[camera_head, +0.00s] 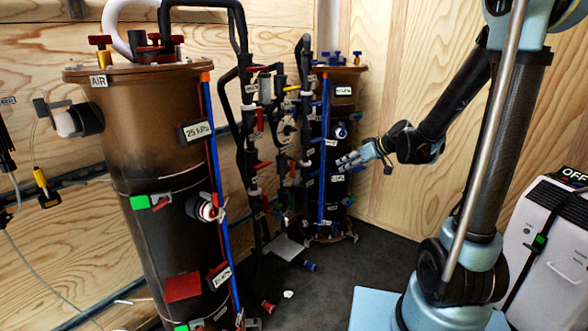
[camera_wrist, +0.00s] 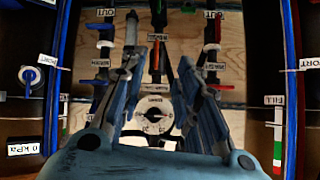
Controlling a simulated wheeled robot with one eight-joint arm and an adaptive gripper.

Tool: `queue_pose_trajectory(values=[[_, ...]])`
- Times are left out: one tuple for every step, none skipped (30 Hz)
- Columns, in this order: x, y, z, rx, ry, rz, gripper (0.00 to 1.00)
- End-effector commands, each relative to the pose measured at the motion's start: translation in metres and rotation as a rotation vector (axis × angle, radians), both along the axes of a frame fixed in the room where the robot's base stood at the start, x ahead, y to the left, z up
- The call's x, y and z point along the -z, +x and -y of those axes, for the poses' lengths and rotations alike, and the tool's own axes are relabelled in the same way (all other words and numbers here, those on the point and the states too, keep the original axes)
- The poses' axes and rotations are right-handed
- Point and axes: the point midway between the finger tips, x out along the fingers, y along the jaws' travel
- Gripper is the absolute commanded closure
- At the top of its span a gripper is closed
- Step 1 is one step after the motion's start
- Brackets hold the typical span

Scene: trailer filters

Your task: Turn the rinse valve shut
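I cannot tell for sure which fitting is the rinse valve, as most labels are too small or blurred to read. A red-handled fitting (camera_wrist: 212,32) stands on the right pipe, above a small blurred label (camera_wrist: 211,66). My gripper (camera_wrist: 159,60) is open, with its fingers apart and nothing between them. In the head view my gripper (camera_head: 347,160) is in front of the far filter column.
The far filter column (camera_head: 342,108) stands close to my gripper. A large brown filter column (camera_head: 150,130) stands at left. Black pipes with several red handles (camera_head: 262,166) run between them. A white unit (camera_head: 545,250) stands at right.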

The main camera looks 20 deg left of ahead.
Motion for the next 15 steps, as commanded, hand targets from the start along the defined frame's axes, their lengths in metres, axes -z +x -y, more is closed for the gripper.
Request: queue_pose_trajectory(values=[[0.002,0.009,-0.011,-0.018,0.017,0.022,0.70],[0.004,0.014,-0.016,-0.028,0.027,0.034,0.70],[0.005,0.019,-0.024,-0.043,0.040,0.052,0.70],[0.007,0.023,-0.030,-0.053,0.050,0.066,0.70],[0.008,0.028,-0.036,-0.061,0.060,0.080,0.70],[0.010,0.033,-0.043,-0.074,0.073,0.098,0.70],[0.012,0.037,-0.049,-0.083,0.083,0.112,0.70],[0.014,0.041,-0.054,-0.090,0.094,0.125,0.70],[0.016,0.046,-0.061,-0.101,0.107,0.143,0.70],[0.018,0.049,-0.067,-0.109,0.115,0.156,0.70],[0.020,0.052,-0.072,-0.117,0.124,0.168,0.70],[0.023,0.056,-0.077,-0.125,0.134,0.184,0.70],[0.024,0.059,-0.081,-0.129,0.142,0.194,0.70],[0.026,0.060,-0.085,-0.134,0.149,0.204,0.70],[0.028,0.063,-0.090,-0.140,0.157,0.215,0.70]])
